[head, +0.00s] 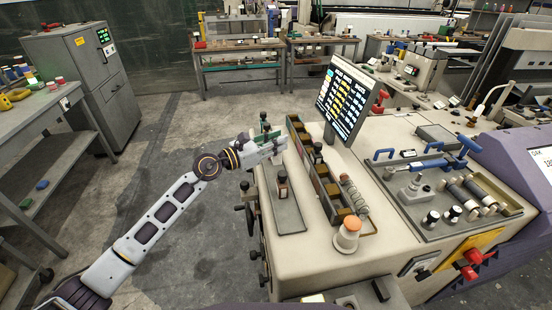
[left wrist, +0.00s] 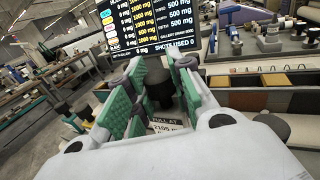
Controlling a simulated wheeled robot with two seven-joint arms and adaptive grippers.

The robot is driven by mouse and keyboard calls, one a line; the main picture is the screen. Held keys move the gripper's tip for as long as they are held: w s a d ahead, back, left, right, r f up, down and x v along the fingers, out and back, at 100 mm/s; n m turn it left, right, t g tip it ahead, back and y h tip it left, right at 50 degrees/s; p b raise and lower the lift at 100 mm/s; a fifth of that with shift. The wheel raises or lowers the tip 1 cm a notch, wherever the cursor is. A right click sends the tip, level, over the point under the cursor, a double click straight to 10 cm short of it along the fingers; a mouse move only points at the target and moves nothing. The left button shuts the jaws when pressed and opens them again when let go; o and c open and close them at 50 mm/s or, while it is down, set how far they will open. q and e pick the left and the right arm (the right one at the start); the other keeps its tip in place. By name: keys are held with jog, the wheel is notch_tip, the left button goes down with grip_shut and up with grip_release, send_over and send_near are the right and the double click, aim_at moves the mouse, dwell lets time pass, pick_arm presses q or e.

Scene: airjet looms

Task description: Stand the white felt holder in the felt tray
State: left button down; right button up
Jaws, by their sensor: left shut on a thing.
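My left gripper (head: 272,146) is over the far left edge of the beige machine top. In the left wrist view its green-padded fingers (left wrist: 158,98) are shut on a dark-knobbed piece (left wrist: 158,86), mostly hidden between them. I cannot tell for sure that it is the white felt holder. A long narrow tray (head: 335,205) with brown blocks in its compartments lies to the right of the gripper and may be the felt tray. It also shows in the left wrist view (left wrist: 245,98), with white, brown and dark sections. My right gripper is not in view.
A dark-topped piece (head: 282,185) stands on a grey plate (head: 290,219) near the gripper. A screen (head: 347,100) rises behind the long tray. The floor left of the machine is clear.

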aim_at(276, 156)
pick_arm(q)
jog(key=shift+f, duration=0.85)
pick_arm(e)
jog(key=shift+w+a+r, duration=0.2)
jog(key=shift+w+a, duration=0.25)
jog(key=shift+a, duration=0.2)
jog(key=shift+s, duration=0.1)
pick_arm(q)
jog(key=shift+f, duration=0.45)
notch_tip(276, 156, down, 3)
jog(key=shift+r+b, duration=0.1)
jog(key=shift+b, duration=0.55)
jog(key=c, duration=1.3)
grip_release()
jog(key=shift+o, duration=0.2)
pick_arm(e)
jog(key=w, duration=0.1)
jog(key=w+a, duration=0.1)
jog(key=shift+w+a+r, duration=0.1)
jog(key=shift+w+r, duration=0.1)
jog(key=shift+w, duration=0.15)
